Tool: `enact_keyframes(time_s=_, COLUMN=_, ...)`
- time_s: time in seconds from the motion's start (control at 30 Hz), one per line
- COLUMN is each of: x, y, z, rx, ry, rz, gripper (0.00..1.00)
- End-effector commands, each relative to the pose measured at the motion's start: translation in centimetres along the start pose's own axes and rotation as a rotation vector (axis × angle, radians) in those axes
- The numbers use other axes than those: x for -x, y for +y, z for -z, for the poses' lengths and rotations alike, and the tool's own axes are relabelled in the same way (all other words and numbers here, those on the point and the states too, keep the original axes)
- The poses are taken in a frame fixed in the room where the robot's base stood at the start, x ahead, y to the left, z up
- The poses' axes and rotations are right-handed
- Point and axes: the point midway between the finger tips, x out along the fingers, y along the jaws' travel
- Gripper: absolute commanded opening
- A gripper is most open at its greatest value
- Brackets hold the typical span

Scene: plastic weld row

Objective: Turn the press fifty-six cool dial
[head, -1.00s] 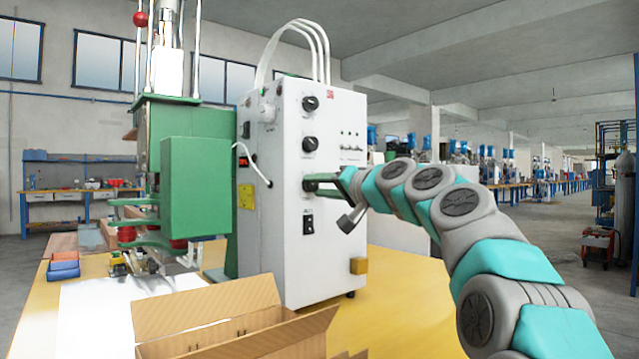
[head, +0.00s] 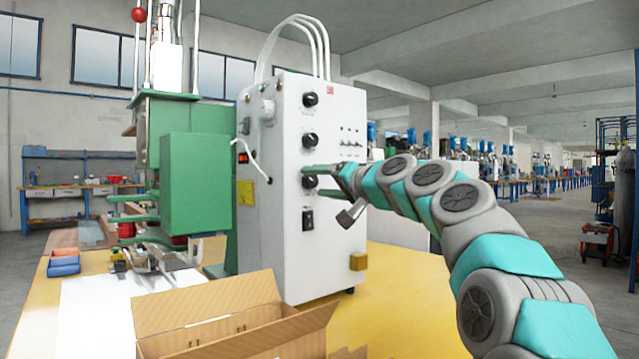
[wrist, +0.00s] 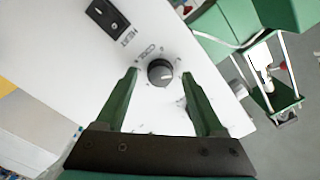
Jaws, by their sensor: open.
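The cool dial (head: 309,182) is the lowest of three dark round dials on the front of a white control box (head: 331,240). In the wrist view the dial (wrist: 160,72) is dark grey with a light pointer mark, beside a label that seems to read COOL. My gripper (head: 318,179) is open at the dial. Its two green fingers stand on either side of the dial in the wrist view, with gaps showing between them and the knob. I cannot tell how far the fingertips are from the panel.
Two more dials (head: 310,140) sit above, and a black rocker switch (head: 308,220) sits below. A green press (head: 195,185) stands left of the control box. An open cardboard box (head: 230,312) lies in front on the yellow table (head: 400,310). The table's right part is clear.

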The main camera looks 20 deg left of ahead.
Motion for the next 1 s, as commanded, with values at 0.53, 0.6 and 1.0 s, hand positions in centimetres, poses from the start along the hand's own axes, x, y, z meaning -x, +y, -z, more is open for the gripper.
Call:
enact_keyframes(time_s=0.53, x=4.7, y=-0.1, z=0.0, rx=0.001, ry=0.002, rz=0.002, gripper=0.70)
enact_keyframes(time_s=0.6, x=5.5, y=0.0, z=-0.1, rx=0.000, ry=0.001, rz=0.001, gripper=0.70)
enact_keyframes(time_s=1.0, x=7.8, y=0.0, z=0.0, rx=0.001, ry=0.001, rz=0.001, gripper=0.70)
